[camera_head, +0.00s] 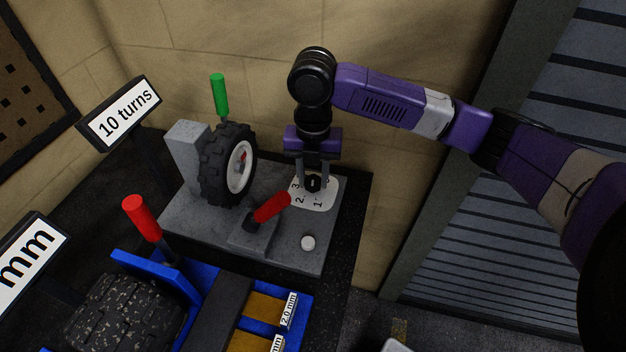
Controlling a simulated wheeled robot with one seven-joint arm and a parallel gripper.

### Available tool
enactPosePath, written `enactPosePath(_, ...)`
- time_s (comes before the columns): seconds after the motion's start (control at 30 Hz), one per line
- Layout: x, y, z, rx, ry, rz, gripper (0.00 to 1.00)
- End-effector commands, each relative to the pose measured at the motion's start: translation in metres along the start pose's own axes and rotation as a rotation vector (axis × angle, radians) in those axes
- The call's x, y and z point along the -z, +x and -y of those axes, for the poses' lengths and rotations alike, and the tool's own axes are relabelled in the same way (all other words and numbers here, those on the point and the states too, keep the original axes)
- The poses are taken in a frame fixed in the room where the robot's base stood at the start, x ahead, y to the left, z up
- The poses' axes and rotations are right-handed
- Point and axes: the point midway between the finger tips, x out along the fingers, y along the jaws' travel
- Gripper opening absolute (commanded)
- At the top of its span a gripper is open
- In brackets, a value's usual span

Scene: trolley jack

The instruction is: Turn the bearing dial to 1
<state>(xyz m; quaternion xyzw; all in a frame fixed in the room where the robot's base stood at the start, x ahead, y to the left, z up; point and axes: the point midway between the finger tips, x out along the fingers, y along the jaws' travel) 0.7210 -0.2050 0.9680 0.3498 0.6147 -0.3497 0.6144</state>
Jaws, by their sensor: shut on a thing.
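The bearing dial (313,183) is a small black knob on a white plate (327,197) with numbers around it, at the back right of a grey base. The digits 1, 2 and 3 show on the plate's near and left side; the rest is hidden by the fingers or too small to read. My gripper (314,179) points straight down over the plate and is shut on the black knob. The knob's pointer is hidden between the fingers, so I cannot tell which number it faces.
A blue tray (207,278) with another red handle (141,217) stands in front. A sign reads "10 turns" (125,113).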

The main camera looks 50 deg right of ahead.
Motion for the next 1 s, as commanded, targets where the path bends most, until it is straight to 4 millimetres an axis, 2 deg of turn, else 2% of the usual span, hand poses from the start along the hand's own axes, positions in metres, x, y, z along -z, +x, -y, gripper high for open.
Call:
enactPosePath(0.4,-0.0001,0.0005,-0.0005,-0.001,-0.273,0.001,0.0)
enactPosePath(1.0,-0.0003,-0.001,-0.0001,0.0,-0.353,0.002,0.0)
